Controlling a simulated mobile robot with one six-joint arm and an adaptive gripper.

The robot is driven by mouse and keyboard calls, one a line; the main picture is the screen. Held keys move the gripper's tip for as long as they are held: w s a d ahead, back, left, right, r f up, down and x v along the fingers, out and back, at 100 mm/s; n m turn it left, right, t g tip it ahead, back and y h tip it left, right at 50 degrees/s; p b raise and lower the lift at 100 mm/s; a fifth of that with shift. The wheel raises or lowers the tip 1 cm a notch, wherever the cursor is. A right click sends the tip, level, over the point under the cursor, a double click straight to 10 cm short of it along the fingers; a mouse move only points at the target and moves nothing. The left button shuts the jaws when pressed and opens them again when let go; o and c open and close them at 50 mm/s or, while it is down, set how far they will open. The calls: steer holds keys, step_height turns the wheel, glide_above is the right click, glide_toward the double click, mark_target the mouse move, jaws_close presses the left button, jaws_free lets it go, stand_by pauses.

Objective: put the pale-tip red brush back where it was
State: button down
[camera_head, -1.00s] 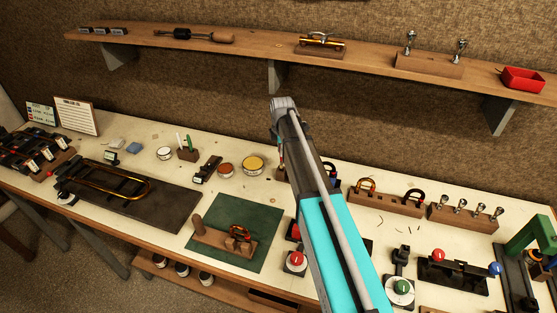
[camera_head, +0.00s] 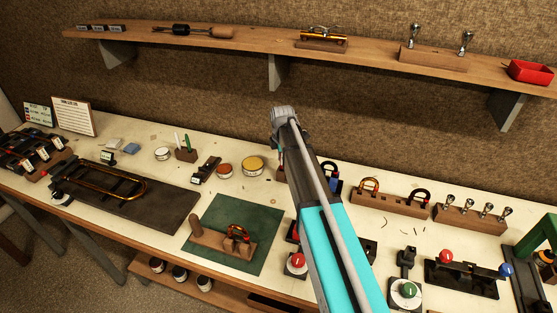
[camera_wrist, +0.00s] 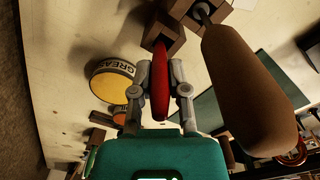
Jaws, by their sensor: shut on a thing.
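My gripper (camera_wrist: 161,78) is shut on the red brush (camera_wrist: 161,95) in the wrist view, one finger on each side of it. The brush's far end meets a wooden block (camera_wrist: 172,18); I cannot tell how deep it sits in the block or whether it is just in front of it. Its pale tip is not visible. In the head view my arm hides most of the gripper and brush. A bit of the wooden block (camera_head: 281,174) shows left of the arm.
A large tool with a brown wooden handle (camera_wrist: 250,85) stands close right of the gripper. A yellow grease tin (camera_wrist: 113,83) lies to the left, also in the head view (camera_head: 252,166). A green mat (camera_head: 262,210) lies nearer. The shelf (camera_head: 380,52) runs above.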

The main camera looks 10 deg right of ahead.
steer(key=shift+f+b, duration=0.3)
steer(key=c, duration=0.6)
jaws_free()
steer(key=shift+r, duration=0.1)
step_height(320, 180, up, 2)
steer(key=p, duration=0.2)
steer(key=shift+r+p, duration=0.2)
steer(key=shift+p, duration=0.15)
steer(key=r+p, duration=0.3)
steer(key=shift+d+r, duration=0.25)
step_height(320, 180, up, 8)
steer(key=p, duration=0.8)
steer(key=shift+s, duration=0.15)
